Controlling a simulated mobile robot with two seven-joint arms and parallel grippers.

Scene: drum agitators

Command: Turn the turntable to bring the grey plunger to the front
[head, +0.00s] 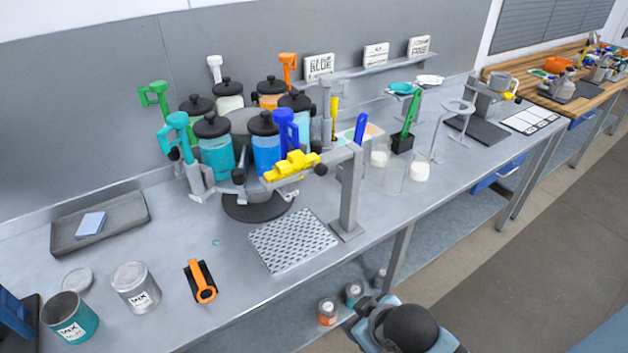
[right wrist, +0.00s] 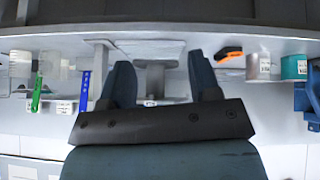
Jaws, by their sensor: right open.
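The turntable's dark round base (head: 256,208) stands on the bench in the head view, with a ring of black-lidded canisters above it. The teal plunger (head: 176,124) and the blue plunger (head: 285,122) are on the near side. A grey plunger handle (head: 325,88) rises at the right side of the ring. A white plunger (head: 214,66) and an orange one (head: 288,62) are at the back, a green one (head: 153,92) at the left. My right gripper (right wrist: 163,82) is open and empty in the right wrist view, apart from the turntable.
A grey post (head: 349,195) with a yellow arm (head: 292,167) stands just right of the turntable's front. A perforated plate (head: 292,240) lies before it. Mixing cans (head: 135,287) and an orange-handled tool (head: 203,283) are front left. Beakers (head: 394,175) stand right.

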